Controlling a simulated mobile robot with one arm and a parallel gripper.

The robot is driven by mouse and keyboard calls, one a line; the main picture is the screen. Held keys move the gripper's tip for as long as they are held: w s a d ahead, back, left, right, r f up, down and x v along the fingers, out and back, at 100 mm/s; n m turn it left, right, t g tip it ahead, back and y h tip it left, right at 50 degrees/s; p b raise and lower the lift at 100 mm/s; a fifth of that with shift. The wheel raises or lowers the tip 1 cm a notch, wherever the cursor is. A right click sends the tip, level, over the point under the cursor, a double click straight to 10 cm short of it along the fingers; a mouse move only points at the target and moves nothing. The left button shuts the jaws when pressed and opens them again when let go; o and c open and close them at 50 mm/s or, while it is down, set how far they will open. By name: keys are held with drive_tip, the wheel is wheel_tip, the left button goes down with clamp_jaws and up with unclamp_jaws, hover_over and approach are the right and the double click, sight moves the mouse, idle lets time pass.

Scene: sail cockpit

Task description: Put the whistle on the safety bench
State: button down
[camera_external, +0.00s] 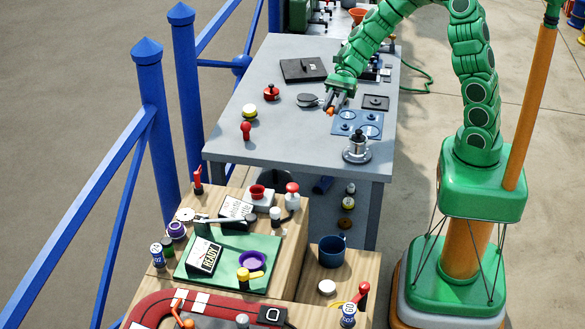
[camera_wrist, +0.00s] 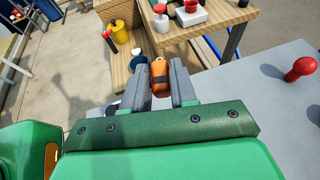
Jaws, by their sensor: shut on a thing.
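My gripper (camera_external: 335,102) is above the grey table. In the wrist view my gripper (camera_wrist: 161,85) is shut on a small orange piece with a dark band, taken to be the whistle (camera_wrist: 160,76). Its orange end also shows at the fingertips in the external view (camera_external: 331,111). The fingers cover its sides. Two work surfaces show: the grey table (camera_external: 290,148) under my gripper and a wooden bench (camera_external: 287,238) nearer the camera. No label shows which is the safety bench.
The grey table holds a red knob (camera_external: 246,130), a yellow-and-white button (camera_external: 250,112), a blue plate (camera_external: 371,121) and a metal fitting (camera_external: 357,147). The wooden bench is crowded, with a green mat (camera_external: 226,275) and a blue mug (camera_external: 332,250). Blue railings (camera_external: 150,100) stand left.

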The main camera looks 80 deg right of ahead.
drive_tip(key=w+a+r, duration=0.2)
drive_tip(key=w+a, duration=0.1)
drive_tip(key=a, duration=1.3)
drive_tip(key=w+a+r, duration=0.2)
drive_tip(key=w+a, duration=0.1)
drive_tip(key=a, duration=1.3)
drive_tip(key=s+a+f+n+g, duration=0.1)
drive_tip(key=s+a+f, duration=0.2)
drive_tip(key=s+a, duration=0.8)
drive_tip(key=s+a+f+n+g, duration=0.1)
drive_tip(key=s+a+f+g, duration=0.1)
drive_tip(key=s+a, duration=0.9)
hover_over(311, 319)
drive_tip(key=shift+d+f, duration=0.15)
drive_tip(key=shift+f, duration=4.7)
drive_tip(key=shift+f, duration=0.1)
drive_tip(key=shift+a+f, duration=0.2)
drive_tip(key=shift+f, duration=1.4)
